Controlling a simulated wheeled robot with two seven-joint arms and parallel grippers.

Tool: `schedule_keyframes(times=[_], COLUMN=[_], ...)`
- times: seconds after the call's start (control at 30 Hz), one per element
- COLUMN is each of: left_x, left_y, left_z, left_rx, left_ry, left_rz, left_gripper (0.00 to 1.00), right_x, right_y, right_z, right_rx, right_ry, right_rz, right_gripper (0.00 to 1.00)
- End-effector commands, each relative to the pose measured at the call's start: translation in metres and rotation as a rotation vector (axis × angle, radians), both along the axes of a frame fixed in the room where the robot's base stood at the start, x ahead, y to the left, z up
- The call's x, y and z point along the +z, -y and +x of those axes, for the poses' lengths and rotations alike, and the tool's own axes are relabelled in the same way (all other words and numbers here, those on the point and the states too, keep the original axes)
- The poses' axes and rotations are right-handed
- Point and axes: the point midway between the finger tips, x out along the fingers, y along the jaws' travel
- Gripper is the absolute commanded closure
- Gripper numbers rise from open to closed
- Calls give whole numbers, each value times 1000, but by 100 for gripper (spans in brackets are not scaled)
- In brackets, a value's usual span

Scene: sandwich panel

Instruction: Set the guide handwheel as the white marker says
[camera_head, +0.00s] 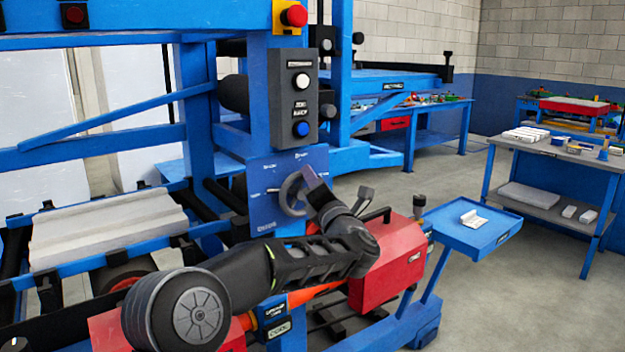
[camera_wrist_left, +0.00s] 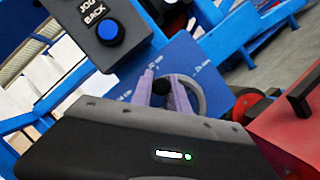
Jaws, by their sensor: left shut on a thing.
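The guide handwheel (camera_head: 288,194) is a grey ring on a blue dial plate (camera_head: 262,212) with small white labels around it. It also shows in the left wrist view (camera_wrist_left: 199,92). My left gripper (camera_head: 304,190) reaches in from the lower right of the plate and is shut on the handwheel. In the left wrist view its two fingers (camera_wrist_left: 162,88) stand on either side of a dark round knob. Part of the wheel is hidden behind the gripper. I cannot clearly make out the white marker or the label text. My right gripper is not in view.
A grey button box (camera_head: 294,98) with white and blue buttons hangs just above the plate. A blue tray (camera_head: 472,226) is to the right.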

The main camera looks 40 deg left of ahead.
Motion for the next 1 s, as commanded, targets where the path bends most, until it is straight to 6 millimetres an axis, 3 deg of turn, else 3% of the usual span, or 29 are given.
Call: schedule_keyframes(times=[0.1,0.63,1.0], left_x=[0,1,1], left_y=[0,1,4], left_z=[0,1,10], left_rx=[0,-1,-2], left_ry=[0,-24,-196], left_rz=[0,7,61], left_gripper=[100,100,100], right_x=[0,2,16], right_y=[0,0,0], right_z=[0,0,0], right_rx=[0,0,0], right_ry=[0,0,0], right_rz=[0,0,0], right_gripper=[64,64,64])
